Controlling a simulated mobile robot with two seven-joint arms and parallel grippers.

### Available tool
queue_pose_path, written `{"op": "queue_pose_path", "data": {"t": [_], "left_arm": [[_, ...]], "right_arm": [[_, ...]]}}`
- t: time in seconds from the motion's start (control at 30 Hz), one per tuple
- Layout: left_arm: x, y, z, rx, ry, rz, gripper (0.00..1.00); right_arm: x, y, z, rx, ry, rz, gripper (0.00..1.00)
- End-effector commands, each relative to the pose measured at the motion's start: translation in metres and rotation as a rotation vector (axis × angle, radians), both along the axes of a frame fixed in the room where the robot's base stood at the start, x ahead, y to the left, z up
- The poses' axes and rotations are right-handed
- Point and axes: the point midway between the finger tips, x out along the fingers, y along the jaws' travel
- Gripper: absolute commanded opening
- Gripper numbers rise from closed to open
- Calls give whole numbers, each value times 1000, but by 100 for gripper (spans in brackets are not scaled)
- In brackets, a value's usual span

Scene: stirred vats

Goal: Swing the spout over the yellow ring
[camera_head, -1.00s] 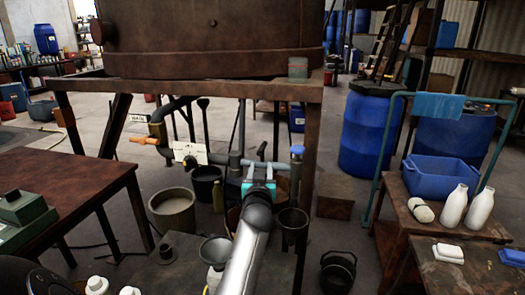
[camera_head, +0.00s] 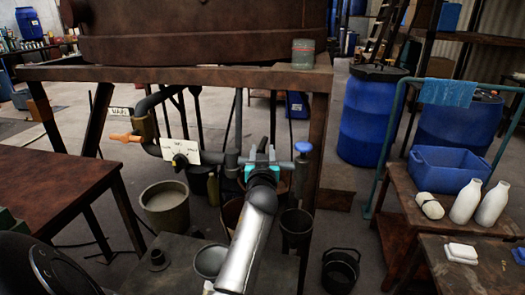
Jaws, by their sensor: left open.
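The grey pipework (camera_head: 232,160) runs below the rusty vat, with an orange lever (camera_head: 124,137) at its left and a blue knob (camera_head: 303,147) at its right end. A horizontal pipe, which seems to be the spout (camera_head: 288,165), lies at the right part below this knob. My left gripper (camera_head: 262,164) has teal fingertips and is open at this pipe, left of the blue knob. I cannot tell whether the fingers touch the pipe. My arm hides part of what is below. I cannot make out a yellow ring. My right gripper is not in view.
A rusty vat (camera_head: 200,32) stands on a brown frame above. A dial plate (camera_head: 181,152) hangs on the pipework. Buckets stand below, including a grey one (camera_head: 165,207) and a dark one (camera_head: 340,272). A brown table (camera_head: 60,192) is at left; a bench with white bottles (camera_head: 466,200) is at right.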

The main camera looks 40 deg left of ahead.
Motion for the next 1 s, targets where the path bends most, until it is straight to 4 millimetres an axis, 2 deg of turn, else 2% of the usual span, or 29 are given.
{"op": "queue_pose_path", "data": {"t": [0.07,0.47,1.0], "left_arm": [[0,0,0,0,0,0,46],[0,0,0,0,0,0,1],[0,0,0,1,-1,0,0]], "right_arm": [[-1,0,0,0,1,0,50],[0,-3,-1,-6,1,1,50],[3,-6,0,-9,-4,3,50]]}}
